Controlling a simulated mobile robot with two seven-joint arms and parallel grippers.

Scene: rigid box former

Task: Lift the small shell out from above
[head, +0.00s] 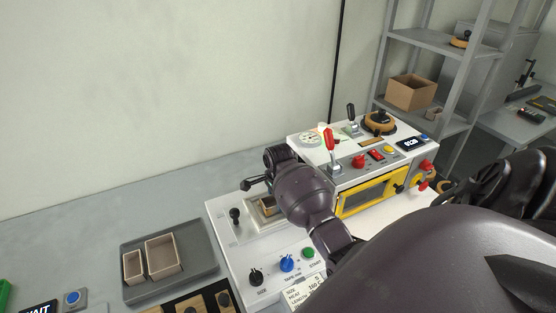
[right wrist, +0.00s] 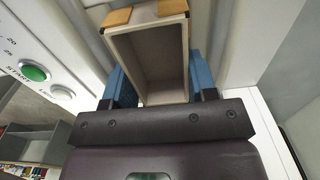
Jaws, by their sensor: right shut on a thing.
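The small shell (right wrist: 150,55) is a grey-beige open box between the blue finger pads of my right gripper (right wrist: 161,84) in the right wrist view. The gripper is shut on its two opposite side walls. Two orange-tan pieces (right wrist: 117,17) sit at the shell's far end. In the head view, part of the shell (head: 267,206) shows at the pale recess of the white machine (head: 222,208), below my right wrist. My right arm hides the fingertips there, and I cannot tell whether the shell is clear of the recess. My left gripper is not in view.
A grey tray (head: 197,283) with two open boxes (head: 163,258) lies left of the machine. Knobs and a green button (head: 309,252) line the machine's front. A second unit with red and black levers and a yellow-framed window (head: 371,196) stands behind right. Shelves (head: 424,43) stand farther back.

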